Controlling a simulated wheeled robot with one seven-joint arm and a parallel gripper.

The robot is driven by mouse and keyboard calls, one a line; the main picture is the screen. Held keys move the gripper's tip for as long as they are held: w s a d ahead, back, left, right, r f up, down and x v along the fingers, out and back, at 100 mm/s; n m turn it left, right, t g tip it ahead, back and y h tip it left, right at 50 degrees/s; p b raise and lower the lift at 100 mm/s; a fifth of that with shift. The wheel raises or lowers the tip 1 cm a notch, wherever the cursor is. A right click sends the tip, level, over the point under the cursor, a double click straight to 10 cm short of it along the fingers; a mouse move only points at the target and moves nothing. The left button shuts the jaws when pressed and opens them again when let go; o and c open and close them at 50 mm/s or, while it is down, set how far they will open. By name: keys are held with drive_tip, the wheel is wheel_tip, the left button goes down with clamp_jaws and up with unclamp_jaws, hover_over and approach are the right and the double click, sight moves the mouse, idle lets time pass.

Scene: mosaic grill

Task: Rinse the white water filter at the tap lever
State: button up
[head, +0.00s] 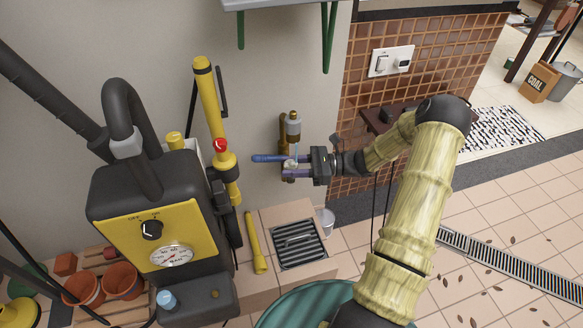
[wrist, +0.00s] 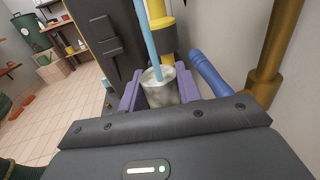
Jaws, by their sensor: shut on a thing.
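The white water filter (head: 291,163) is a small pale cup and shows larger in the wrist view (wrist: 159,92). My gripper (head: 296,168) is shut on it, with a purple finger on each side; the fingers also show in the wrist view (wrist: 159,90). The brass and grey tap (head: 293,127) is on the wall right above the filter. A blue water stream (wrist: 149,35) runs down into the filter's open top. The blue tap lever (head: 265,157) points left, beside the fingers; it also shows in the wrist view (wrist: 210,74). The filter's underside is hidden.
A floor drain grate (head: 299,246) lies below the tap, with a white cup (head: 325,221) beside it. A yellow and black machine (head: 155,235) with a dial and a yellow pole (head: 208,95) stand at left. A brass pipe (wrist: 277,50) is close at right in the wrist view.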

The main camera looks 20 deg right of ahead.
drive_tip(key=shift+s+d+r, duration=0.1)
drive_tip(key=shift+s+d+p, duration=0.25)
drive_tip(key=shift+s+p, duration=0.15)
drive_tip(key=shift+p, duration=0.2)
drive_tip(key=shift+w+a, duration=0.1)
drive_tip(key=shift+w+a+p, duration=0.25)
drive_tip(key=shift+w+p, duration=0.05)
drive_tip(key=shift+w, duration=0.1)
idle(0.3)
drive_tip(key=shift+s+d, duration=0.1)
idle(0.4)
drive_tip(key=shift+s+d+p, duration=0.25)
drive_tip(key=shift+s+p, duration=0.15)
drive_tip(key=shift+p, duration=0.1)
idle(0.3)
